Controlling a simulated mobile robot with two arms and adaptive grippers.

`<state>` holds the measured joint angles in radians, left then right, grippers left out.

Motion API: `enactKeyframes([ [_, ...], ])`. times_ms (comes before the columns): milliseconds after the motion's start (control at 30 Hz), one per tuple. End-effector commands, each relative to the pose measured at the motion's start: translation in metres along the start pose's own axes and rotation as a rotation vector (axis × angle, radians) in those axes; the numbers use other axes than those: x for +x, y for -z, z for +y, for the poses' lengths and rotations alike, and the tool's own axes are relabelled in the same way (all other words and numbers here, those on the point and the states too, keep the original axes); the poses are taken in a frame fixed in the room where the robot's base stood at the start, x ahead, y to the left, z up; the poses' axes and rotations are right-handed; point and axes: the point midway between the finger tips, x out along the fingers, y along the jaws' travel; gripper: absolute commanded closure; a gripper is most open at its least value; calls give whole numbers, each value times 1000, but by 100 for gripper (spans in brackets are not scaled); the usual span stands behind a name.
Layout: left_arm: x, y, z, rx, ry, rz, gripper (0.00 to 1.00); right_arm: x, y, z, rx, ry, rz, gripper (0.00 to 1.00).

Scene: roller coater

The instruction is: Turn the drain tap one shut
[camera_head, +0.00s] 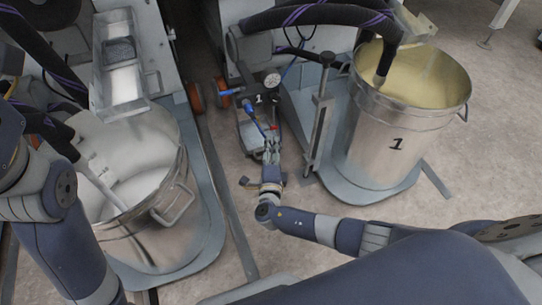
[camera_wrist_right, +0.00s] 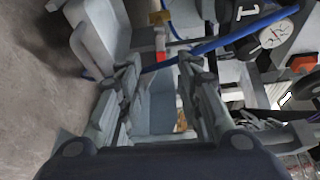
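The pump unit labelled 1 (camera_head: 246,130) stands on the floor between the two buckets. It has blue-handled fittings (camera_head: 250,106), and I cannot tell for sure which one is drain tap one. My right gripper (camera_head: 271,145) points at this unit from the front. In the right wrist view its fingers (camera_wrist_right: 158,68) are apart, with no object clearly held. A long blue lever or rod (camera_wrist_right: 225,40) crosses at the fingertips, and a small red piece (camera_wrist_right: 160,55) shows just beyond them. Contact cannot be told. My left arm shows at the left, but its gripper is out of view.
A pressure gauge (camera_head: 272,80) and an upright metal post (camera_head: 319,120) are close to my right gripper.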

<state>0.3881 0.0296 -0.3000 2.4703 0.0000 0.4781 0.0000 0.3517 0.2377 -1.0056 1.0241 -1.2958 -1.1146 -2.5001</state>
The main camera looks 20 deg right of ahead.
Motion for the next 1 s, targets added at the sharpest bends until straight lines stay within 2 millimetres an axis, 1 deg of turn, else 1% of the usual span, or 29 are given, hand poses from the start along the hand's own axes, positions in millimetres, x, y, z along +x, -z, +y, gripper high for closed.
enactKeyframes([
  [100,0,0,0,0,0,0,68,-16,1,0,0,-1,0,68],
  [200,0,0,0,0,0,0,68,-26,1,0,0,-1,0,68],
  [367,0,0,0,0,0,0,68,-32,1,0,0,1,1,68],
  [600,0,0,0,0,0,0,68,-33,0,0,-1,1,1,68],
  [633,0,0,0,0,0,1,68,-33,0,0,0,1,1,63],
  [667,0,0,0,0,0,1,68,-33,0,0,2,0,1,56],
  [733,0,0,0,0,0,1,68,-33,1,1,27,-9,4,55],
  [767,1,0,0,0,0,1,68,-33,1,2,49,-17,6,55],
  [867,2,0,0,0,0,2,68,-33,4,8,195,-65,27,55],
  [967,3,0,-1,-1,1,4,68,-33,7,18,442,-138,67,55],
  [1000,3,0,-1,-1,2,3,68,-34,9,22,557,-169,90,55],
])
